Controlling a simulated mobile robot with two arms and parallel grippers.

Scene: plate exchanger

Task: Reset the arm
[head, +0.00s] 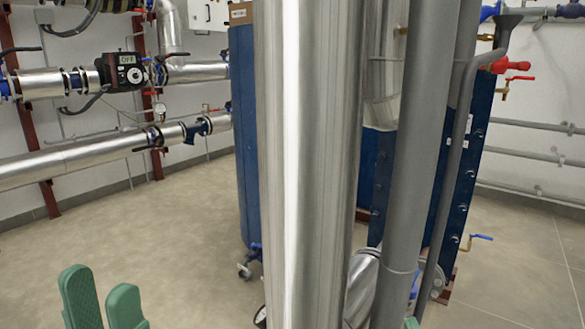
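My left gripper (100,284) shows at the bottom left as two green fingers with a gap between them. It is open and holds nothing that I can see, above bare floor. A small green tip of my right gripper (411,322) shows at the bottom edge, right of the big silver pipe. The rest of it is out of frame, so its opening is hidden. The arm links are not in view.
A thick silver vertical pipe (305,170) stands close in the middle, beside a grey pipe (415,150). Behind are a blue tank (245,130) and the blue plate exchanger (462,180). Silver pipes (80,155) run along the left wall. Floor (150,235) is clear at left.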

